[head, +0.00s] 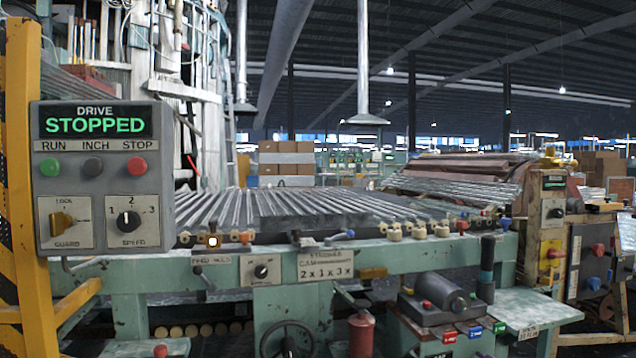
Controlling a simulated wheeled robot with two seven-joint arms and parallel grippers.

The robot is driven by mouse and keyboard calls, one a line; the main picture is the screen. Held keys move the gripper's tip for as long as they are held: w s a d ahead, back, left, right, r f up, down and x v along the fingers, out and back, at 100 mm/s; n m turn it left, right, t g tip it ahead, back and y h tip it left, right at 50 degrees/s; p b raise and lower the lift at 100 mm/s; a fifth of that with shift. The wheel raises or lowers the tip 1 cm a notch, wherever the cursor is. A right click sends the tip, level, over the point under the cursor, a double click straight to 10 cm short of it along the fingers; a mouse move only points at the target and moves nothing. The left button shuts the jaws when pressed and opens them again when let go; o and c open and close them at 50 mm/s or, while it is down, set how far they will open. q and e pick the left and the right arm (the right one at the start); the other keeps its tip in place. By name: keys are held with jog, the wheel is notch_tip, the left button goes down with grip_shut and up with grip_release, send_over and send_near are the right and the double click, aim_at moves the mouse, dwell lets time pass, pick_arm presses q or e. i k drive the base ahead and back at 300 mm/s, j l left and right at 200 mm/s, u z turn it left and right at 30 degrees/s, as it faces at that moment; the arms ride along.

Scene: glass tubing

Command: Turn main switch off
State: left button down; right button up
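Neither of my grippers is in view. No control carries a label that I can read as main switch, so I cannot tell which one it is. A grey drive panel (104,240) on the left has a green display (95,122) reading DRIVE STOPPED. Under it are a green RUN button (50,167), a dark INCH button (93,167) and a red STOP button (136,166). Below them are a yellow GUARD lock (63,221) and a black SPEED knob (128,221). On the far right, a grey box (591,266) carries a red knob (598,249) and a blue knob.
A green machine frame (400,258) with a bed of glass tubes (290,205) spans the middle. A black rotary knob (261,271) and a handwheel (288,342) are on its front. A yellow-and-black post (22,180) stands at the left. A green shelf (530,309) juts out at the right.

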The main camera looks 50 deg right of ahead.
aim_at(551, 253)
jog(key=z, duration=2.8)
jog(key=i+l, duration=0.7)
jog(key=i, duration=0.1)
